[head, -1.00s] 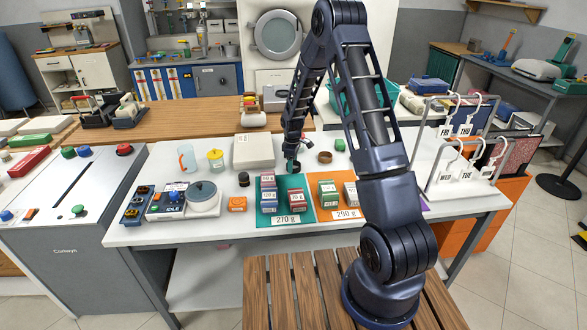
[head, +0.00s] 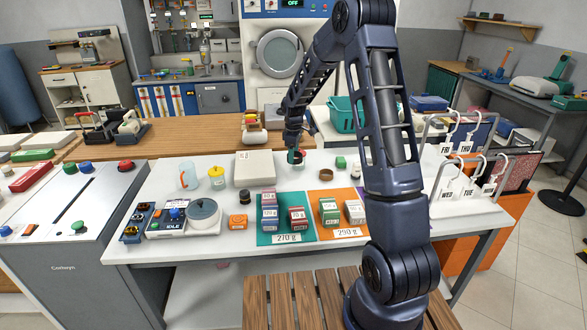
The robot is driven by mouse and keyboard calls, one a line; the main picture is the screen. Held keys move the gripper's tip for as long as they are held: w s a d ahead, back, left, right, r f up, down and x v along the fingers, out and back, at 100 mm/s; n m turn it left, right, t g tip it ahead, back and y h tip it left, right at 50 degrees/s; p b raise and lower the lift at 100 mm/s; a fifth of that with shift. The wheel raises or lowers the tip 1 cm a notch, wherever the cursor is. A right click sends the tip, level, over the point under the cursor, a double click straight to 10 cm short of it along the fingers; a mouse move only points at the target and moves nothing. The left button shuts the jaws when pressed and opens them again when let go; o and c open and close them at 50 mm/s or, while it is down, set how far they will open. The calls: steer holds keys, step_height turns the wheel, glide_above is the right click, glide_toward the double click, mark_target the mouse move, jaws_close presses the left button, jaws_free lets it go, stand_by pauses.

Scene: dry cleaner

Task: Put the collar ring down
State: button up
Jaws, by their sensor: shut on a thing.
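My gripper (head: 297,158) is over the back part of the white table, behind the teal mat and just right of the pale box. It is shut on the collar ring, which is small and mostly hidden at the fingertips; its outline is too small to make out. Whether it touches the tabletop, I cannot tell. A brown round ring-shaped thing (head: 326,174) rests on the table to the right of my gripper, apart from it.
The teal mat (head: 266,238) and orange mat (head: 322,227) bear several small boxes. Hangers on a rack (head: 459,172) are at the right.

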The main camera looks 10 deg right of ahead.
step_height(320, 180, up, 5)
step_height(320, 180, up, 5)
steer(key=m, duration=0.2)
glide_above(264, 163)
steer(key=f, duration=1.9)
steer(key=shift+w+d+f, duration=0.1)
steer(key=shift+w, duration=0.1)
steer(key=shift+f, duration=0.1)
steer(key=o, duration=0.9)
